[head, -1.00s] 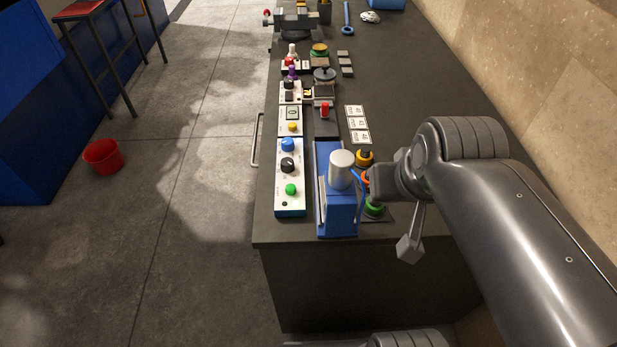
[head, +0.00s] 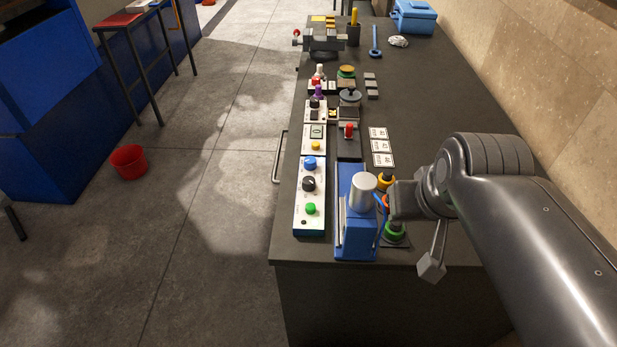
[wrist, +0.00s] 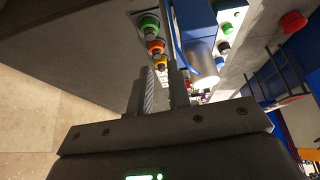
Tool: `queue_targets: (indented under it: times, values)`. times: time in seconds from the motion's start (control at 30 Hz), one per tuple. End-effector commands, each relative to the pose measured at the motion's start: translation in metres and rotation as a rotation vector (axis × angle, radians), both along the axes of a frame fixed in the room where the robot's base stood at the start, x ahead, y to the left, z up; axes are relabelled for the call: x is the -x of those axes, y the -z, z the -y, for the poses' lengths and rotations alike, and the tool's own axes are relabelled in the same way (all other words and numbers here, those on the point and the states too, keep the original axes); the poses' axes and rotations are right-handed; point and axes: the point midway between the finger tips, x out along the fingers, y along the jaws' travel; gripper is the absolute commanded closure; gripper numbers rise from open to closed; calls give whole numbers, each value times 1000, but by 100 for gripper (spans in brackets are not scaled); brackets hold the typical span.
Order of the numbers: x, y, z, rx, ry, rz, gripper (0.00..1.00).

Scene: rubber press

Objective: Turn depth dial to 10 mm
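A white control panel (head: 302,221) lies along the bench's left edge, left of the blue press (head: 352,238). It carries a blue knob (head: 309,163), a black knob (head: 308,184) and a green button (head: 310,208). I cannot read which one is the depth dial, nor any setting. My gripper (wrist: 163,78) is at the right of the press in the head view, its fingertips hidden there. In the wrist view its two fingers are a little apart with nothing between them.
The press's silver cylinder (head: 363,192) stands between my gripper and the panel. White labelled cards (head: 381,147), a red-handled switch (head: 349,131) and a vise (head: 321,42) lie farther back. The bench top right of the cards is clear. A red bucket (head: 129,162) stands on the floor.

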Motion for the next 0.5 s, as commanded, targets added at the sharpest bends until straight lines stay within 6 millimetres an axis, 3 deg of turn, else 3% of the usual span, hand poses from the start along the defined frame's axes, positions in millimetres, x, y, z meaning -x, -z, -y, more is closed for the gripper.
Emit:
queue_targets:
  times: [0.4, 0.5]
  values:
    - [-93, -16, -47, 84, -338, -185, 48]
    - [-114, -14, -60, 100, -416, -224, 47]
